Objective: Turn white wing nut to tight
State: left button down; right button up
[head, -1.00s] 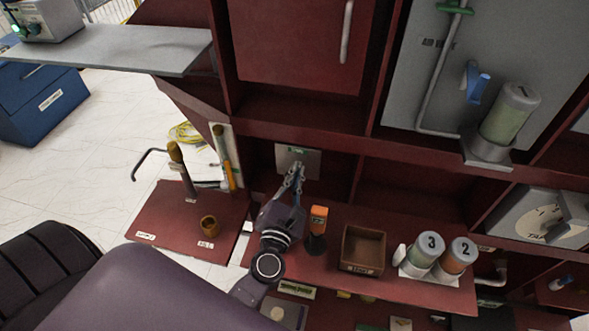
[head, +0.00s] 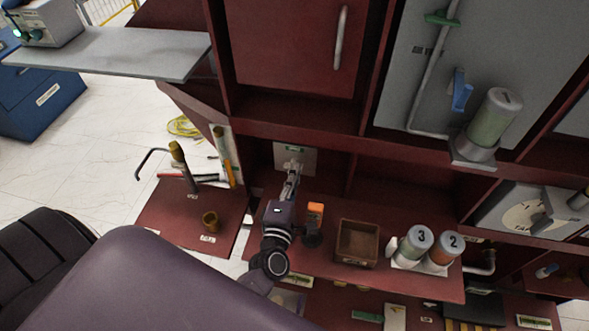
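A grey plate (head: 309,160) with a green label is fixed to the back wall of the red cabinet's lower middle bay. My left gripper (head: 292,167) reaches up to this plate, with its fingertips in front of its lower part. The fingers look narrow and nearly edge-on, so I cannot tell whether they are open or shut. I cannot make out the white wing nut; the fingertips may hide it. My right gripper is not in view.
An orange-topped item (head: 314,222) stands just right of my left gripper. A red board (head: 160,217) with a brown cup (head: 210,222) is at left.

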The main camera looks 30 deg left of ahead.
pick_arm(q)
jog(key=shift+f+m+p, duration=0.1)
jog(key=shift+m+p, duration=0.2)
jog(key=shift+m, duration=0.5)
jog(key=c, duration=2.2)
grip_release()
jog(key=shift+o, duration=0.2)
jog(key=v, duration=1.2)
jog(key=shift+s+f, duration=0.1)
jog(key=shift+s, duration=0.05)
